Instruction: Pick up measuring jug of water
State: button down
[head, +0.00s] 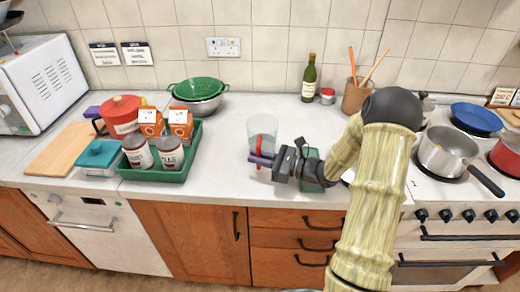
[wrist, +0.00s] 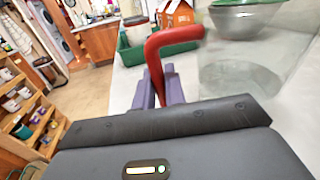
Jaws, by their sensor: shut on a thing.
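The measuring jug (head: 262,130) is a clear vessel with a red handle, upright over the front middle of the worktop. My gripper (head: 262,160) comes from the right, its purple fingers at the handle. In the wrist view the fingers (wrist: 158,90) are shut on the red handle (wrist: 173,42), and the clear jug wall (wrist: 240,65) stands just right of them. The jug's lower part is partly hidden by my gripper in the head view. I cannot tell the water level, or whether the base touches the worktop.
A green tray (head: 160,174) with cans and orange cartons stands to the left. A green colander sits in a metal bowl (head: 205,107) at the back. A wine bottle (head: 309,78) and a utensil pot (head: 355,97) stand behind. The hob with a saucepan (head: 446,155) is at right.

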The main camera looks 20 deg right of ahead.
jog(key=shift+r, duration=0.25)
jog(key=shift+r, duration=4.8)
